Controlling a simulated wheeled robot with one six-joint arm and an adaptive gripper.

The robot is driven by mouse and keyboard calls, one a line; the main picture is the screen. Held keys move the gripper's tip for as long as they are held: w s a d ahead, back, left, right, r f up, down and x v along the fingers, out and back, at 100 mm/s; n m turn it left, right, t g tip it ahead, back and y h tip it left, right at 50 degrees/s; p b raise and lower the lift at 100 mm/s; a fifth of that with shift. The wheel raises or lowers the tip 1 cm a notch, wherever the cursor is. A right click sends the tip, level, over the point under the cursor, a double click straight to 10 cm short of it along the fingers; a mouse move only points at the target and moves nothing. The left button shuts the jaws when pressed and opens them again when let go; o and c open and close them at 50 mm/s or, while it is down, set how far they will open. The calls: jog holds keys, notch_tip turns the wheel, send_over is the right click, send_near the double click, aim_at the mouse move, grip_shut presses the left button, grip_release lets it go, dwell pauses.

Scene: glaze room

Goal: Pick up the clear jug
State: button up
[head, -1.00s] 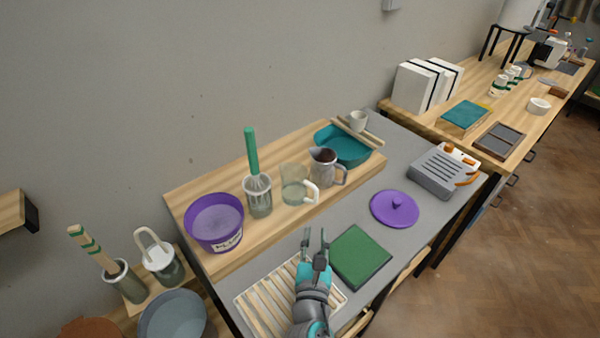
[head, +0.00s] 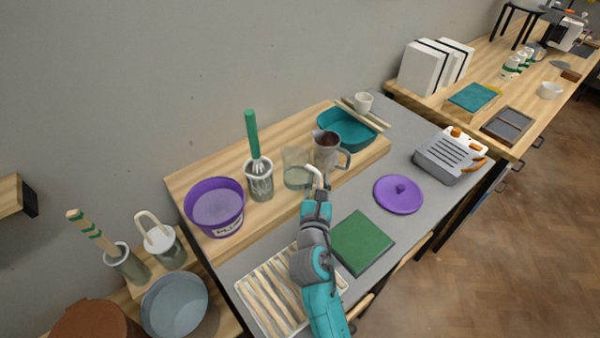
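The clear jug (head: 296,172) stands upright on the raised wooden shelf, between the whisk's jar and a jug with brown contents. It is see-through with a pale greenish lower part and a white handle on its right side. My gripper (head: 318,188) is at the handle, in front and to the right of the jug's body. The fingers are small and partly lost against the handle, so I cannot tell whether they are open, shut or touching it.
A jar with a green-handled whisk (head: 260,182) is close on the left, and the brown-filled jug (head: 327,152) close on the right. A purple bucket (head: 215,207), teal basin (head: 345,130), green pad (head: 362,241), slatted rack (head: 270,290) and purple lid (head: 398,194) are around.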

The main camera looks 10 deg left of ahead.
jog(key=shift+w+a, duration=0.1)
jog(key=shift+w, duration=0.55)
grip_shut()
jog(key=shift+r, duration=0.15)
